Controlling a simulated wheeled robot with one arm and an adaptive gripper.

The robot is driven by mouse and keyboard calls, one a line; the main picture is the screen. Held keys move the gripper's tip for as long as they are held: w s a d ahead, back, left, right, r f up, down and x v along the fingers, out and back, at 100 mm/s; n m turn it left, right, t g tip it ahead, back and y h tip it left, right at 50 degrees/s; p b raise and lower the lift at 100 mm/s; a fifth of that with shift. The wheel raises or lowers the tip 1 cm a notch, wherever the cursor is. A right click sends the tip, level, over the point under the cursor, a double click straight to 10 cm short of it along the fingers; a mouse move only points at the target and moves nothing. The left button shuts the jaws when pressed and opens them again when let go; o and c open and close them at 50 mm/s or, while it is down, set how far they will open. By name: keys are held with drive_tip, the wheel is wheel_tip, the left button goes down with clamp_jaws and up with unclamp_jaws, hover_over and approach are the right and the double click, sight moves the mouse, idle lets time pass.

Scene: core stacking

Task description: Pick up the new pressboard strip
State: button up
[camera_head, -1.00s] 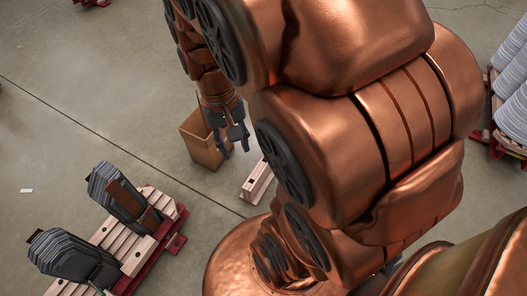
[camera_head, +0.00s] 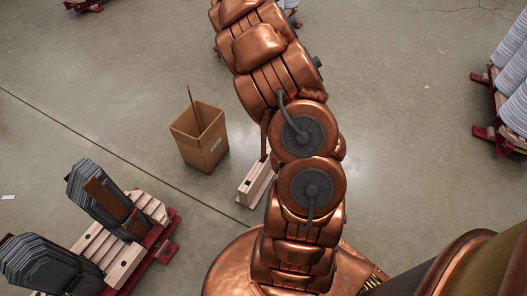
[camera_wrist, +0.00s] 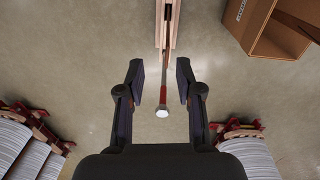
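My gripper (camera_wrist: 160,72) is open in the wrist view, its two dark fingers apart. Between and beyond them shows a slim brown-red item with a pale round end (camera_wrist: 162,112); I cannot tell its exact shape or distance. It extends toward a pale wooden stand (camera_wrist: 173,30), which also shows in the head view (camera_head: 250,187). A thin brown strip (camera_head: 190,99) stands upright in a cardboard box (camera_head: 211,146), leaning out over the rim. The strip also shows in the wrist view (camera_wrist: 295,24). I cannot tell which item is the new pressboard strip. My gripper is not visible in the head view.
At lower left, a wooden pallet with red feet (camera_head: 160,243) bears stacks of dark grey laminations (camera_head: 97,205), one with a brown board (camera_head: 105,197) against it. White stacked rolls (camera_head: 514,85) stand on a red rack (camera_head: 487,134) at right. Concrete floor is open around the box.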

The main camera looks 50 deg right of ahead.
drive_tip(key=w+d+f+b, duration=0.1)
drive_tip(key=f, duration=0.5)
drive_tip(key=w+d+f+b, duration=0.1)
drive_tip(key=d+f+b, duration=0.1)
drive_tip(key=f, duration=0.5)
drive_tip(key=shift+d+f+m+b, duration=0.25)
drive_tip(key=shift+f+m+b, duration=0.05)
drive_tip(key=shift+m, duration=0.1)
clamp_jaws()
